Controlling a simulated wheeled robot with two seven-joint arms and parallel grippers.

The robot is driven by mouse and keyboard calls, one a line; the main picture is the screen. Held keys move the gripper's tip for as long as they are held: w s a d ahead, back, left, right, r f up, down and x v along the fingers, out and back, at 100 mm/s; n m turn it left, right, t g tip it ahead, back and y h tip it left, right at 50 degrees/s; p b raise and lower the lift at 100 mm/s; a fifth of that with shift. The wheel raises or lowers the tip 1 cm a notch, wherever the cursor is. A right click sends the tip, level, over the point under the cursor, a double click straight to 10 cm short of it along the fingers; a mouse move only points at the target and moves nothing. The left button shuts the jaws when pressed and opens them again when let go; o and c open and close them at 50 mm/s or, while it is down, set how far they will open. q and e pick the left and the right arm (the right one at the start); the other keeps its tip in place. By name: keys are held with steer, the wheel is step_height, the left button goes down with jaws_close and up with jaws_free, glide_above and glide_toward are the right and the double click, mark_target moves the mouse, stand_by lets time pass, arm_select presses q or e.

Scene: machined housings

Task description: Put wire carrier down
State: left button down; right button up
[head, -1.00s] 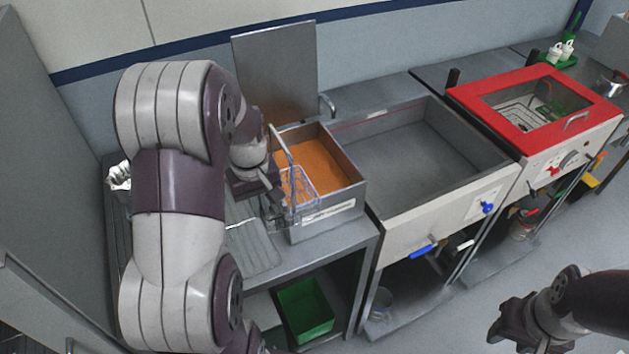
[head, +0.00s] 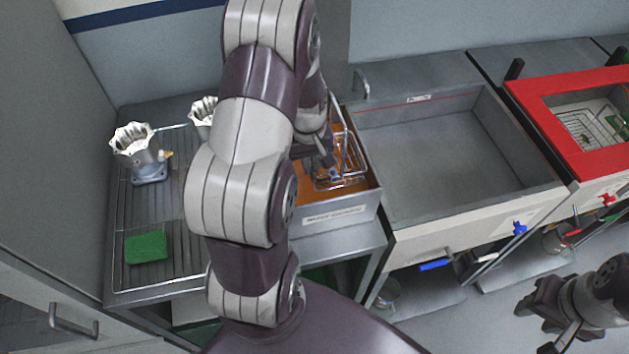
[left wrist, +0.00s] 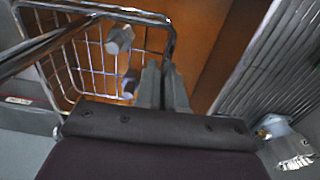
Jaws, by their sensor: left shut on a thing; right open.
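The wire carrier (head: 350,163), an open basket of thin metal wire with a tall handle, is at the orange-filled tank (head: 347,212). It overlaps the orange area inside the tank walls; I cannot tell if it rests on anything. My left gripper (head: 322,163) is shut on the carrier, at its left side; my arm partly hides the grip. In the left wrist view the carrier's wire mesh (left wrist: 88,58) fills the upper left, next to the fingers (left wrist: 163,85), with orange behind. My right gripper (head: 533,303) is open and empty, low at the right over the floor.
A large empty grey basin (head: 440,150) stands right of the tank, then a red-lidded machine (head: 560,110). On the left, a ribbed drainboard (head: 180,225) holds a green pad (head: 146,247) and a metal housing (head: 140,150). Another housing (head: 203,112) is partly behind my arm.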

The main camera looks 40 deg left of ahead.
arm_select(q)
glide_above(312, 196)
step_height(312, 196, down, 6)
steer(key=shift+r+p, duration=0.1)
steer(key=shift+p, duration=0.3)
steer(key=f, duration=0.2)
steer(key=f+p, duration=0.1)
steer(key=f, duration=0.1)
steer(key=shift+s+f, duration=0.2)
steer(key=shift+f, duration=0.15)
steer(key=shift+w+f, duration=0.2)
steer(key=shift+f, duration=0.05)
arm_select(e)
steer(key=shift+w+r, duration=0.35)
steer(key=shift+r, duration=0.55)
arm_select(q)
steer(key=shift+f, duration=0.1)
arm_select(e)
steer(key=shift+f, duration=0.1)
arm_select(q)
steer(key=c, duration=1.2)
jaws_free()
steer(key=shift+c, duration=0.2)
arm_select(e)
steer(key=shift+s, duration=0.1)
